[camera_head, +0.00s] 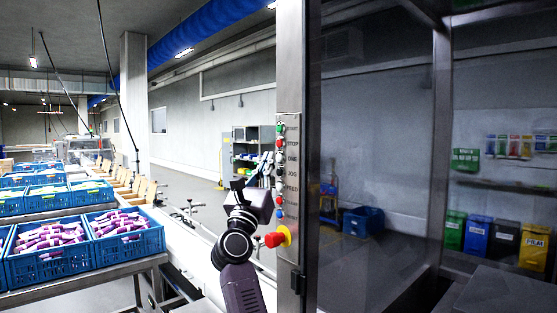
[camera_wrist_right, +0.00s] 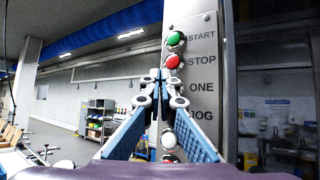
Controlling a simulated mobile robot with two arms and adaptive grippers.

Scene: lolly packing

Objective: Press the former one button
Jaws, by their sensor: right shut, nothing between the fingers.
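A steel control panel (camera_head: 291,200) with a column of buttons stands right of centre in the head view, and it fills the middle of the right wrist view (camera_wrist_right: 202,62). The green START button (camera_wrist_right: 175,39) and red STOP button (camera_wrist_right: 173,62) show clearly. The ONE label (camera_wrist_right: 202,87) is readable, but the button beside it is hidden behind my finger in the wrist view. My right gripper (camera_wrist_right: 160,76) is shut and empty, its tips just below STOP, level with ONE. In the head view the right gripper (camera_head: 265,163) is just left of the panel; contact cannot be told.
A red knob on a yellow base (camera_head: 278,238) sticks out low on the panel, close to my right arm. Blue crates (camera_head: 128,240) with purple packs stand on the left. A conveyor line runs behind. Bins (camera_head: 478,236) stand far right.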

